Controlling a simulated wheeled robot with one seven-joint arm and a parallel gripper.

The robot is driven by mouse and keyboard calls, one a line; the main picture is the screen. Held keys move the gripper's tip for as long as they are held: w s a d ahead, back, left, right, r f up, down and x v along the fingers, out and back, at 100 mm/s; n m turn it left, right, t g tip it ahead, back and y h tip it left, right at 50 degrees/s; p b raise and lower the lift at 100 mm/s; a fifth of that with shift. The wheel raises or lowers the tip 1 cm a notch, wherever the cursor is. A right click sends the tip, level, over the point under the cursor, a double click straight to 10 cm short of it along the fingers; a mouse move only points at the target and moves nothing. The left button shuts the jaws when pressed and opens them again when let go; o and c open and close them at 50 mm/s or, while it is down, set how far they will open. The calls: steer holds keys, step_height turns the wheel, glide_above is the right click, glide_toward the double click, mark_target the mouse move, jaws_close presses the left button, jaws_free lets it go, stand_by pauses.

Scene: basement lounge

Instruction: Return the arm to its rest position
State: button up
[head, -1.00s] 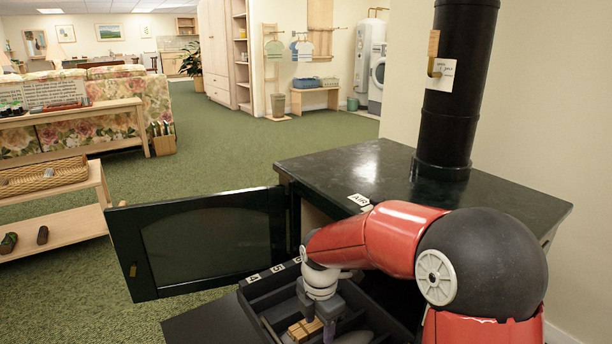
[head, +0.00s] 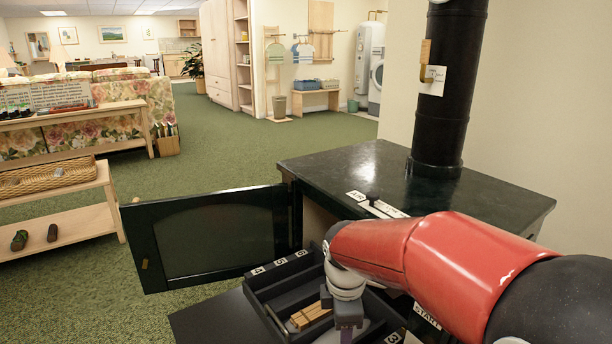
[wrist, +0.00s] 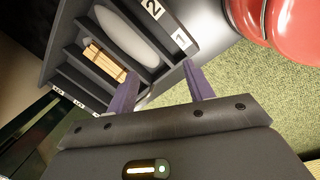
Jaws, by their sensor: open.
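My red arm reaches in from the right of the head view. My gripper (head: 346,334) is over the right part of a black compartment tray (head: 262,303), its fingertips partly cut off at the bottom. In the wrist view my gripper (wrist: 161,72) has two purple fingers spread apart with nothing between them, by the numbered edge of the tray (wrist: 186,42). A wooden block bundle (head: 310,315) lies in one compartment, and it also shows in the wrist view (wrist: 104,61). A long grey rounded piece (wrist: 126,36) lies in the neighbouring compartment.
The tray is in front of a black stove (head: 440,190) with a tall flue pipe (head: 445,90). The stove's dark door (head: 212,238) stands open to the left. A wooden shelf (head: 75,229) stands at far left. Green carpet (head: 230,150) is clear beyond.

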steer(key=s+d+r+m+t+p, duration=0.2)
steer(key=s+d+r+m, duration=0.2)
steer(key=s+r+m, duration=0.2)
steer(key=s+d+r+m+t+p, duration=0.2)
steer(key=s+d+r+m, duration=0.2)
steer(key=s+m, duration=0.7)
step_height(320, 180, up, 2)
steer(key=shift+d+r+m, duration=0.1)
steer(key=shift+d+m, duration=0.3)
steer(key=shift+m, duration=0.3)
